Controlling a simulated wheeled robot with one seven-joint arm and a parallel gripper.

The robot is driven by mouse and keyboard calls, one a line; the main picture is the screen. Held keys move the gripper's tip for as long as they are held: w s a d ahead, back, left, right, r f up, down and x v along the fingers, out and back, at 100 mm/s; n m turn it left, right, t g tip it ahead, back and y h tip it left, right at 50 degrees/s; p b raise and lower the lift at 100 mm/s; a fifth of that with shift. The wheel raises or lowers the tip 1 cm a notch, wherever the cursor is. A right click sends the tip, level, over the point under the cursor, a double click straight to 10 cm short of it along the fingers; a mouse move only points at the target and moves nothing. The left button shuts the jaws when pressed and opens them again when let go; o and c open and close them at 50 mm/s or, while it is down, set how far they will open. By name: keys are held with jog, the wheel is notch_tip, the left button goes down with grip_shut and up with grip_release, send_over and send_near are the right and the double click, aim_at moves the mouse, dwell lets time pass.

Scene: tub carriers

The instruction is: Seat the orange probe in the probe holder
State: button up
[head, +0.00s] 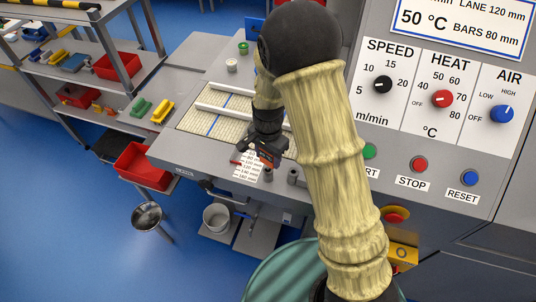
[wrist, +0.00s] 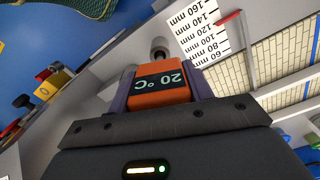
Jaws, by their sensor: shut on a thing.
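My gripper (head: 262,150) is shut on the orange probe (wrist: 160,98), which shows a dark "20 °C" display in the wrist view. A short grey cylinder (head: 293,175), which looks like the probe holder, stands near the bench's front edge, right of the gripper. It seems to show past the probe in the wrist view (wrist: 160,47). The probe's lower tip is hidden.
The mm scale (head: 248,168) and a red pointer (wrist: 229,17) lie beside the belt (head: 205,120) with its white rails. The control panel (head: 440,110) rises at the right. A shelf rack with a red tub (head: 142,165) stands left. A white bucket (head: 217,218) is below the bench.

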jog(key=shift+f+b, duration=0.5)
jog(key=shift+f, duration=0.3)
jog(key=o, duration=1.2)
notch_tip(320, 180, up, 17)
jog(key=b, duration=0.2)
jog(key=shift+r+b, duration=0.2)
jog(key=shift+b, duration=0.2)
